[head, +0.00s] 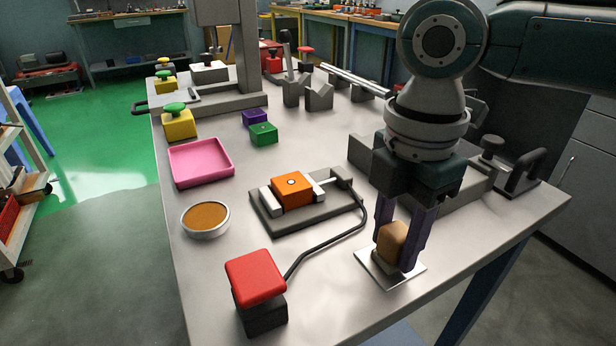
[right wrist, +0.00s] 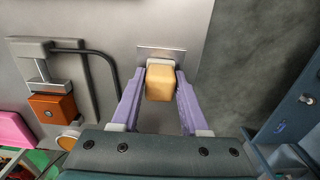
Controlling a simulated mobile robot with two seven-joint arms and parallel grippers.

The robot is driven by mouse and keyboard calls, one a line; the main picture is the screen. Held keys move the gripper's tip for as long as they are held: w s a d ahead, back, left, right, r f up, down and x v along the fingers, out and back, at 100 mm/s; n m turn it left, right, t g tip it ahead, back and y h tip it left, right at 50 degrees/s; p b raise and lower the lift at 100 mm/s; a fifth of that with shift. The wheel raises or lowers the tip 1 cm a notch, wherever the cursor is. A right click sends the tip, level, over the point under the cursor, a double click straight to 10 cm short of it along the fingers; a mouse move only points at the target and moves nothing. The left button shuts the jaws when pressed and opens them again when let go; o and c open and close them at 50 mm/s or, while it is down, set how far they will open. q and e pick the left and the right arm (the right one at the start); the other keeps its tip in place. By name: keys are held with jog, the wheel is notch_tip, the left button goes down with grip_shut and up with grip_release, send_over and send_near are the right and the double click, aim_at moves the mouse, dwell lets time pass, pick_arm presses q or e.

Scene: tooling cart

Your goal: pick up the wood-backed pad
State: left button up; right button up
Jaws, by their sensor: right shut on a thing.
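The wood-backed pad (head: 393,240) is a tan wooden block with a paler layer at its base, near the front right of the cart top. It is at a shiny square metal plate (head: 376,268); I cannot tell whether it touches the plate or is just above it. My right gripper (head: 400,247) points down with its purple fingers on either side of the block, shut on it. In the right wrist view the block (right wrist: 160,82) sits between the fingertips, with the plate (right wrist: 150,51) beyond it. My left gripper is not in view.
A grey fixture (head: 313,217) holding an orange block (head: 292,189) stands left of the pad, with a black cable running to a red-topped box (head: 255,276). A round brown-filled dish (head: 205,218) and a pink tray (head: 201,162) lie farther left. The cart's right edge is close.

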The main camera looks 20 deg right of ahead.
aim_at(398, 229)
grip_shut()
jog(key=shift+r, duration=0.1)
notch_tip(398, 229, up, 20)
jog(key=p, duration=0.3)
jog(key=shift+p, duration=0.3)
jog(key=shift+o, duration=2.3)
grip_release()
grip_shut()
